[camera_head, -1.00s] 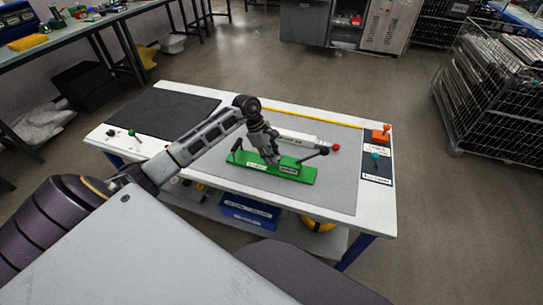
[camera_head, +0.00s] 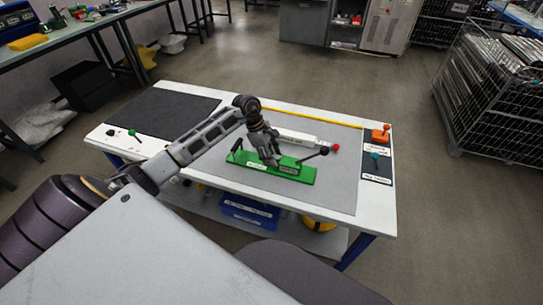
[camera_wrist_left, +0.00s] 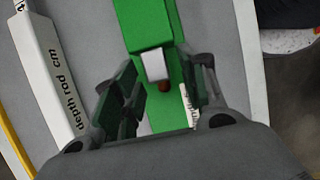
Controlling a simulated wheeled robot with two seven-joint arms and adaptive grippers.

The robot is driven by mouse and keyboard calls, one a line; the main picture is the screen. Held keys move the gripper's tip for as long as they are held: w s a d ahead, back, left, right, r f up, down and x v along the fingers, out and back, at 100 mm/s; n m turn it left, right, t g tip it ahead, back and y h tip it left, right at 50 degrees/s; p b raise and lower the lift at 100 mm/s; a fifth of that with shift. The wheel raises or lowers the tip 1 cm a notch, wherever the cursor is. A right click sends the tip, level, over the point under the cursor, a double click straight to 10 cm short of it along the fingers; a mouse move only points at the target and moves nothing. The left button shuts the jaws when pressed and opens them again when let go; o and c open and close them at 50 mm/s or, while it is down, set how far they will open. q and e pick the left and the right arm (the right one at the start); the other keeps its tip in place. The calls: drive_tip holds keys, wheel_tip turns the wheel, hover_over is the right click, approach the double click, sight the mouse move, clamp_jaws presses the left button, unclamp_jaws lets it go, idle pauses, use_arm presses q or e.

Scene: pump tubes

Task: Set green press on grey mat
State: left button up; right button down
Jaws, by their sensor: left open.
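The green press (camera_head: 296,175) is a long flat green base with black-knobbed levers, and it lies on the grey mat (camera_head: 330,196) on the white table. My left gripper (camera_head: 270,160) is over the middle of the press from behind. In the left wrist view, the press (camera_wrist_left: 145,22) runs between the open fingers of my left gripper (camera_wrist_left: 160,90), with a white block and a dark red knob between them. I cannot tell whether the fingers touch the press. My right gripper does not show.
A white depth rod (camera_head: 297,137) with a red knob lies just behind the press, and it shows in the left wrist view (camera_wrist_left: 52,75). A black mat (camera_head: 170,115) covers the table's left part. Orange and teal-topped items (camera_head: 380,134) stand at the right edge. The mat's front right is clear.

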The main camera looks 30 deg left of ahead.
use_arm(q)
drive_tip(key=shift+a+r, duration=0.2)
drive_tip(key=shift+r, duration=0.25)
drive_tip(key=v, duration=1.1)
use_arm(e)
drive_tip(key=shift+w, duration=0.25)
use_arm(q)
drive_tip(key=shift+s, duration=0.1)
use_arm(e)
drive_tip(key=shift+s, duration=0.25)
use_arm(q)
drive_tip(key=shift+d, duration=0.15)
